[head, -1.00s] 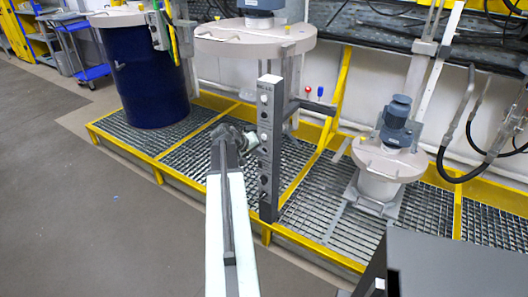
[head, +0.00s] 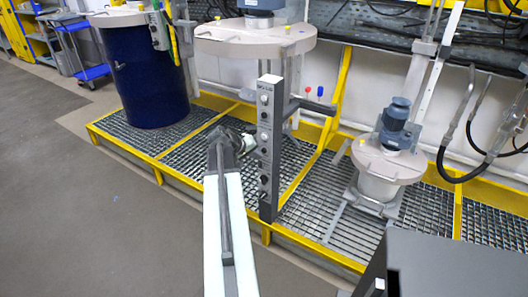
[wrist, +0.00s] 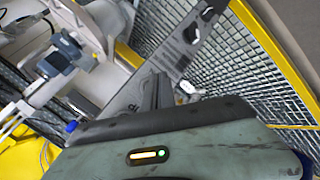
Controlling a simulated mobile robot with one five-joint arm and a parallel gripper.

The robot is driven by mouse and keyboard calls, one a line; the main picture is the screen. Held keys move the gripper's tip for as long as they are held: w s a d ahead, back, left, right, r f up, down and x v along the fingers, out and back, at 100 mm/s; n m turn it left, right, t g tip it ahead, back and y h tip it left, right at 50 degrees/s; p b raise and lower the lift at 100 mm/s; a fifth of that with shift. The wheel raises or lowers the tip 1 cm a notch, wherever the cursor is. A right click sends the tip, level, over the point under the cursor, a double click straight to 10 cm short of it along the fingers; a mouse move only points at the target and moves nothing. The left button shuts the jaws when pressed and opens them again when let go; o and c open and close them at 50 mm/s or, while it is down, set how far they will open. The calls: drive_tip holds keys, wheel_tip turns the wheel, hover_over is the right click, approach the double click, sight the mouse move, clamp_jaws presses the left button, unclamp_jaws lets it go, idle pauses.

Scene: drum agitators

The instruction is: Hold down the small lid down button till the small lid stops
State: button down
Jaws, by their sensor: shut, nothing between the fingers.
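The dark grey control post (head: 269,150) stands upright mid-frame in the head view, with several round buttons and knobs on its narrow face. Its labels are too small to read. The post slants across the wrist view (wrist: 180,50). The small lid (head: 388,160) is a beige disc with a blue-grey motor on top, over a small white vessel at the right. My gripper (head: 243,142) is beside the post's left side in the head view, partly hidden by my wrist. In the wrist view its fingers (wrist: 158,92) are together and empty. Contact with a button cannot be made out.
A yellow-edged grating platform (head: 330,200) runs under the post and vessels. A dark blue drum (head: 150,75) stands at the left, a larger lid (head: 255,38) behind the post. A dark box (head: 450,265) is at the lower right. Grey floor at the left is clear.

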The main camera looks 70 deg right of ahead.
drive_tip(key=a, duration=0.2)
drive_tip(key=w+a, duration=0.1)
drive_tip(key=a, duration=0.2)
drive_tip(key=shift+w, duration=0.15)
drive_tip(key=shift+w, duration=0.1)
idle(0.3)
